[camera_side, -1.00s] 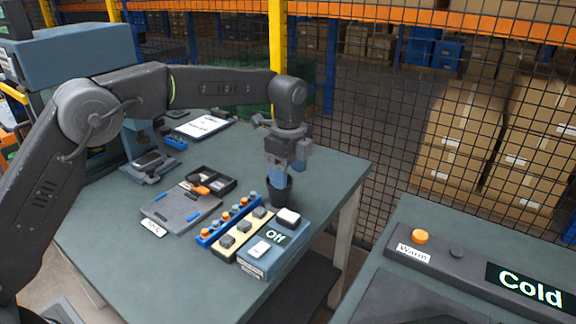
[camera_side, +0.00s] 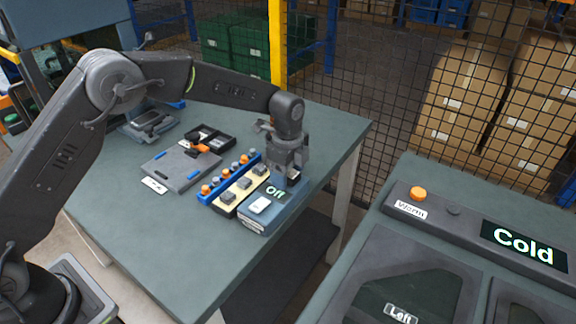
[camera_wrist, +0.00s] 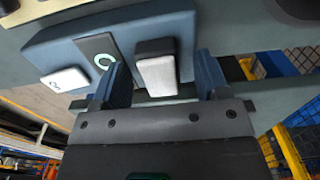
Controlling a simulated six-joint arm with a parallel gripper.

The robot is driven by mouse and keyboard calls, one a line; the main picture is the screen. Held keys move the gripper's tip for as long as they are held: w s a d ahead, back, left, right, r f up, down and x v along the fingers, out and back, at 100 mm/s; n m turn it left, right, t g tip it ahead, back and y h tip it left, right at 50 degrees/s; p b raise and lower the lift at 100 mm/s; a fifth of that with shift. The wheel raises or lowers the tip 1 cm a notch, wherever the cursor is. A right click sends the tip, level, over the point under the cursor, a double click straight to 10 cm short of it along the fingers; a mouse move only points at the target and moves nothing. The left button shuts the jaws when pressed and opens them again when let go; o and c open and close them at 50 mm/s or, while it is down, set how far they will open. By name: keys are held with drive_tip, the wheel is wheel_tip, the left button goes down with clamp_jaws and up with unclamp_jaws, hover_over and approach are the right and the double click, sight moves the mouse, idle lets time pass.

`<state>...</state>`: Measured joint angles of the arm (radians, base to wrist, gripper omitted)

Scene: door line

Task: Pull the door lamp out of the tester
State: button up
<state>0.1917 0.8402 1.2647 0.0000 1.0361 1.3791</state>
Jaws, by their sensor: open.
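The tester (camera_side: 255,217) is a blue-grey box near the table's right edge, with a lit "Off" display (camera_side: 275,192) and a white button (camera_side: 260,205). It fills the top of the wrist view (camera_wrist: 200,25). The door lamp (camera_wrist: 157,74), a white-faced block, stands in the tester beside the display. My gripper (camera_wrist: 162,70) is open, with one finger on each side of the lamp and gaps visible. In the side view my gripper (camera_side: 289,182) is down at the tester's far end and hides most of the lamp.
Beside the tester are a cream strip with grey blocks (camera_side: 240,191) and a blue rack with orange and grey pegs (camera_side: 228,180). A grey tray (camera_side: 180,166) lies further left. A second bench with a "Cold" display (camera_side: 523,243) stands at right. The table's front is clear.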

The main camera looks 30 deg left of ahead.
clamp_jaws()
idle(0.8)
drive_tip(key=shift+r, duration=0.6)
drive_tip(key=shift+r, duration=2.95)
